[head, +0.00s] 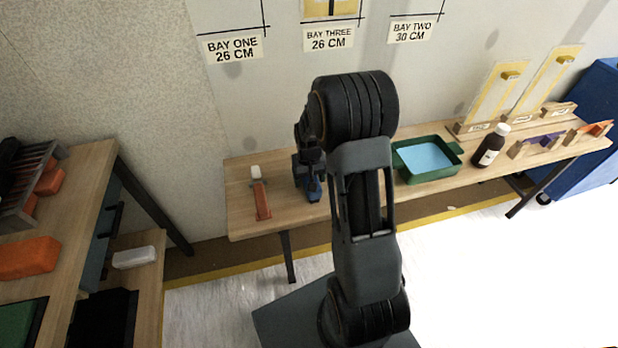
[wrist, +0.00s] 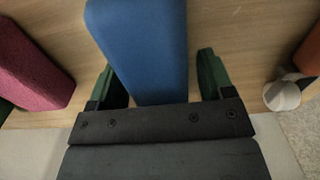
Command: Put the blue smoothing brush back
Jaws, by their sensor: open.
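The blue smoothing brush (wrist: 145,45) shows in the wrist view as a long blue block on the wooden bench, between the fingers of my gripper (wrist: 161,78). The fingers are open, one on each side, with a gap visible at least on the right. In the head view my gripper (head: 308,178) is low over the long bench, and a bit of the blue brush (head: 314,190) shows under it. My arm hides much of that spot. The far end of the brush is out of the wrist view.
A magenta block (wrist: 28,68) lies left of the brush in the wrist view. An orange-handled tool (head: 261,200) with a white end lies on the bench (head: 240,222). A green tray (head: 428,178) and a brown bottle (head: 490,146) stand to the right. A side table (head: 85,185) holds orange blocks.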

